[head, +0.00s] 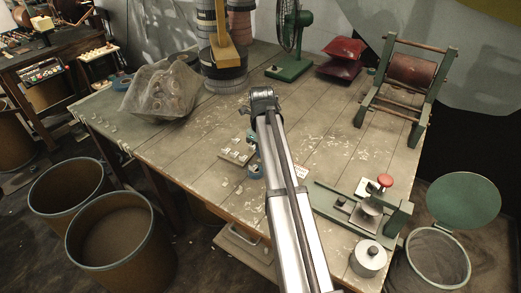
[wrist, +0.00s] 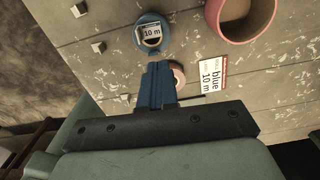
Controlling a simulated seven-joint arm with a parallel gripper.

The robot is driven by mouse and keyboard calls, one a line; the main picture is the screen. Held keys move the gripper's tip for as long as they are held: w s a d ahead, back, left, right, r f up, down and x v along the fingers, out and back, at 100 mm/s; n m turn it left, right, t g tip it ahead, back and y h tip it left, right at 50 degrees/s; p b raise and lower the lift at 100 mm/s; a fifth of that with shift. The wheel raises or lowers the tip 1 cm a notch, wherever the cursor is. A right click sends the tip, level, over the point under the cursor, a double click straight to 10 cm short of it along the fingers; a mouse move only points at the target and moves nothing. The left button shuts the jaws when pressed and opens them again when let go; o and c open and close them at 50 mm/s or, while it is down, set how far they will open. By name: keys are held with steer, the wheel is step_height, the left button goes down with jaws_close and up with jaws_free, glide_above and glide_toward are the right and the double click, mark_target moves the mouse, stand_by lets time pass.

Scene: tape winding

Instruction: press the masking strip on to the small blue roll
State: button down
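I cannot make out a masking strip. In the head view my arm hides most of this area, and a small blue object (head: 254,171) shows at its left edge.
A large pink-red roll (wrist: 213,28) stands at the upper right of the wrist view. A card reading "blue 10 m" (wrist: 210,73) lies near it. Small metal blocks (head: 237,150), a press with a red knob (head: 385,181) and a lidded pot (head: 368,258) are on the table (head: 190,150).

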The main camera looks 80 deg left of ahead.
mark_target(261, 170)
steer(key=shift+f, duration=2.75)
steer(key=shift+f, duration=0.4)
steer(key=c, duration=1.8)
jaws_free()
steer(key=shift+c, duration=0.2)
steer(key=shift+o, duration=0.7)
steer(key=o, duration=0.4)
steer(key=shift+c, duration=0.2)
steer(key=shift+o, duration=0.5)
steer(key=o, duration=0.3)
steer(key=shift+r, duration=0.2)
